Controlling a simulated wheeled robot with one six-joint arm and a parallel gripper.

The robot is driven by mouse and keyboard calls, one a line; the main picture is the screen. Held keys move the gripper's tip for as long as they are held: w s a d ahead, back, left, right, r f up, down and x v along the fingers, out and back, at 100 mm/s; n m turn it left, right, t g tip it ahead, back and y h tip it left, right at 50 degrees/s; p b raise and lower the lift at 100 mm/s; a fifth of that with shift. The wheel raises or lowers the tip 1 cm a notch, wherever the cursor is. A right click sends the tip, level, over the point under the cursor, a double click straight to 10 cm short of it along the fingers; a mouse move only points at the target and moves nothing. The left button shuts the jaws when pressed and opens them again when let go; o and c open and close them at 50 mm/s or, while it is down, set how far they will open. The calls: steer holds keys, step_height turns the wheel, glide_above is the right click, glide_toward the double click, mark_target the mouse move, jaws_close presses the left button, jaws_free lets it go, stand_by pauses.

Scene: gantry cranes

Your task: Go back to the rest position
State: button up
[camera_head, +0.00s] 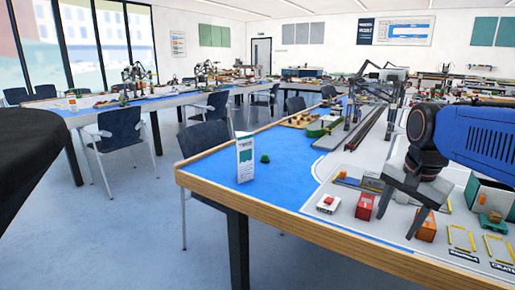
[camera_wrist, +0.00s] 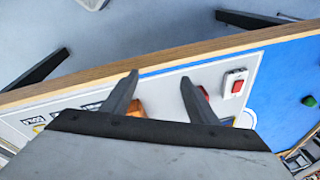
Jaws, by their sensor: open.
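My gripper (camera_head: 401,214) hangs over the front part of the model table at the right of the head view. Its two fingers are apart, and nothing shows between them. A red block (camera_head: 365,207) stands on the table to the left of the fingers, and an orange block (camera_head: 427,230) is close to the right finger. In the wrist view the gripper (camera_wrist: 160,79) points toward the table's wooden edge. Parts of the orange block (camera_wrist: 135,109) and the red block show behind the fingers. Whether a finger touches a block cannot be told.
A white-and-red block (camera_head: 328,203) sits further left. A folded card (camera_head: 244,160) stands on the blue area. A green-and-white box (camera_head: 489,197) is at right, with crane rails (camera_head: 365,122) behind. Chairs (camera_head: 122,135) and another table fill the left; the floor between is clear.

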steer(key=s+a+f+n+t, duration=0.2)
steer(key=s+a+f+n, duration=0.2)
steer(key=s+f+n, duration=0.6)
steer(key=shift+s+a+f+n, duration=0.2)
steer(key=shift+s+f+n, duration=0.3)
steer(key=shift+s, duration=0.85)
